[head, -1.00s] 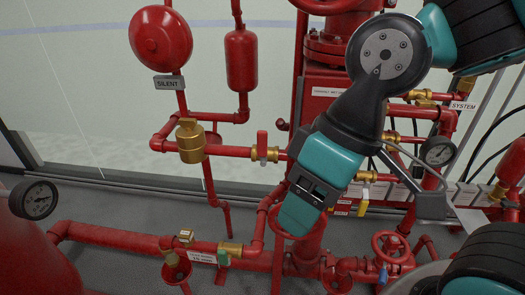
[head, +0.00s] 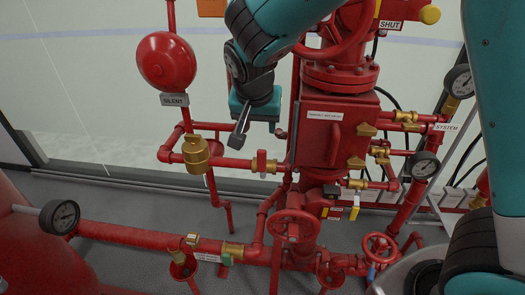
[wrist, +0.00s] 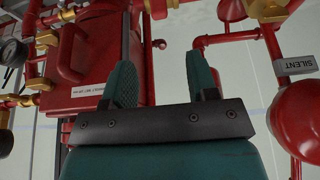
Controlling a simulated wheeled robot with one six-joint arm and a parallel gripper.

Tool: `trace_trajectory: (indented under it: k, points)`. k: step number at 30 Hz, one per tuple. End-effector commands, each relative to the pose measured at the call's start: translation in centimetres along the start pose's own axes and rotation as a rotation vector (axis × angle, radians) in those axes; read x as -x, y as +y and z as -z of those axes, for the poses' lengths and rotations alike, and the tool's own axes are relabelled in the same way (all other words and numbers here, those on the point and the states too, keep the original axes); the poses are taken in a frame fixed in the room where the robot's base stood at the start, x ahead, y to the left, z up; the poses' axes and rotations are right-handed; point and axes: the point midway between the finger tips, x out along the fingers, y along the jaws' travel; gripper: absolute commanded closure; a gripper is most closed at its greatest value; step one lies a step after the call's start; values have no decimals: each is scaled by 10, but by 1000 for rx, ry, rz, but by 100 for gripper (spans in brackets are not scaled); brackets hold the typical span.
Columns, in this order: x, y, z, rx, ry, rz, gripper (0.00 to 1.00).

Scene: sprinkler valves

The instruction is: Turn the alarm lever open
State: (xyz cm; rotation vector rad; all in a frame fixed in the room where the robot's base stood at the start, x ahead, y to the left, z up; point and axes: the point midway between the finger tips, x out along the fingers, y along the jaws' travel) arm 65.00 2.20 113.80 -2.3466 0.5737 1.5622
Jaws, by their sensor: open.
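The lever that appears to be the alarm lever is a small red handle (head: 262,160) on a brass valve in the horizontal red pipe, left of the red valve box. It stands upright, across the pipe. In the wrist view, which is upside down, a red handle (wrist: 158,8) shows cut off at the top edge. My gripper (head: 256,126) is above and slightly left of the lever, pointing down, apart from it. In the wrist view my gripper (wrist: 163,78) has its two teal fingers spread, with nothing between them.
The red gong (head: 166,60) with the SILENT plate (head: 174,99) hangs left of my gripper. A brass fitting (head: 195,154) sits on the same pipe. The red valve box (head: 337,130) stands close on the right, with a yellow lever (head: 354,209) below it. A red handwheel (head: 293,226) is lower down.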

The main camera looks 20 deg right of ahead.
Motion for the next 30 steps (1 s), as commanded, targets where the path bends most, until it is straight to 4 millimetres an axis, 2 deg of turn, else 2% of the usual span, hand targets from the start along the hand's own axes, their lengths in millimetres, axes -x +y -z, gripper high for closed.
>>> trace_trajectory:
  k: [12,18,24,30]
  points:
    - [-95,2,-1,1,-7,-5,47]
    - [-131,2,-1,2,-5,-3,47]
    - [-150,1,-1,2,-4,0,47]
    - [-154,1,-1,2,-3,2,47]
